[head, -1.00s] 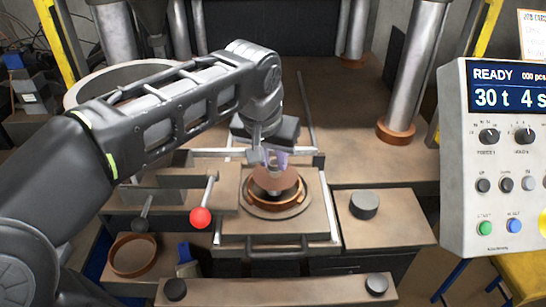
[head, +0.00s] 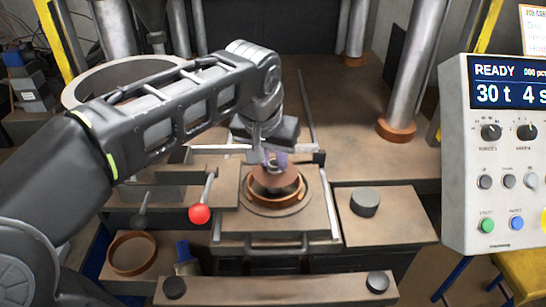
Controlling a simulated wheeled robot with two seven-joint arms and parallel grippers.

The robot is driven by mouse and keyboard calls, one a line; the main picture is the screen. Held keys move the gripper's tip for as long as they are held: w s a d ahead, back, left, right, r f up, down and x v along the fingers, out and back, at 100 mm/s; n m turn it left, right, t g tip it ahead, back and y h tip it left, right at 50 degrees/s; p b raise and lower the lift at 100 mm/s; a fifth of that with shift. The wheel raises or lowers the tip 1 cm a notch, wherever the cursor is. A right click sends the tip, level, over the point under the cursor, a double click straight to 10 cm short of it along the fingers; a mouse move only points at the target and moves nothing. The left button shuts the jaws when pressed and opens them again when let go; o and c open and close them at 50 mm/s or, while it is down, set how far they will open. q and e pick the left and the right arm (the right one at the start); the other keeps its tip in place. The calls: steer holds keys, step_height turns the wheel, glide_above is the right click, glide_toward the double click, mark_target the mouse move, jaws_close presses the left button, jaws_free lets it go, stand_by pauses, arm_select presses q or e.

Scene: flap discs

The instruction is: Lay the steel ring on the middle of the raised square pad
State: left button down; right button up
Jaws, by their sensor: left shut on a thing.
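My left gripper (head: 274,160) is over the round mould in the middle of the view, fingers pointing down. Around and under the disc is a copper-brown round rim (head: 292,197). This stands on a square plate (head: 318,208), which looks like the raised square pad. My right gripper is not in view.
A red-knobbed lever (head: 200,214) stands left of the plate. A dark round knob (head: 365,203) sits on the block at right. A brown ring (head: 132,253) lies at lower left. Steel columns (head: 412,70) rise behind, and a control panel (head: 505,160) stands at right.

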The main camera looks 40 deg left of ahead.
arm_select(q)
steer(key=shift+f, duration=0.25)
stand_by(0.4)
steer(key=c, duration=1.1)
jaws_free()
steer(key=b+v, duration=0.1)
steer(key=v, duration=0.6)
steer(key=shift+r, duration=0.35)
steer(key=shift+s+d, duration=0.1)
steer(key=shift+s, duration=0.05)
